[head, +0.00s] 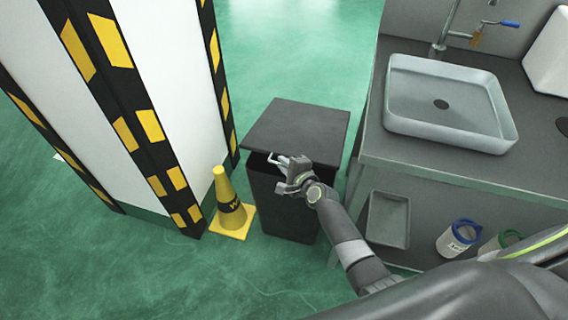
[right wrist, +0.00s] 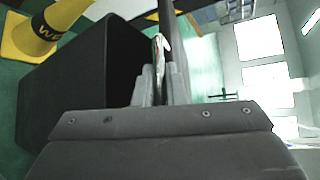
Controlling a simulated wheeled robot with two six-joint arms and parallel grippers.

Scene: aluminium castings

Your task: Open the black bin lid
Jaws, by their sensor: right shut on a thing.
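The black bin (head: 284,213) stands on the green floor between the pillar and the sink counter. Its flat dark lid (head: 298,128) is partly raised at the front, with a dark gap between lid and rim. In the right wrist view the bin body (right wrist: 62,98) is at left and the lid (right wrist: 171,40) shows nearly edge-on, apart from the body. My right gripper (head: 283,172) is at the lid's front edge, shut on the light metal lid handle (head: 273,158). The handle (right wrist: 159,48) also shows between the fingers (right wrist: 158,82) in the wrist view. My left gripper is not in view.
A yellow cone (head: 228,200) stands close left of the bin, before a striped pillar (head: 165,100). The sink counter (head: 460,176) is close on the right, with a grey tray (head: 389,220) and several containers below. Open floor lies behind the bin.

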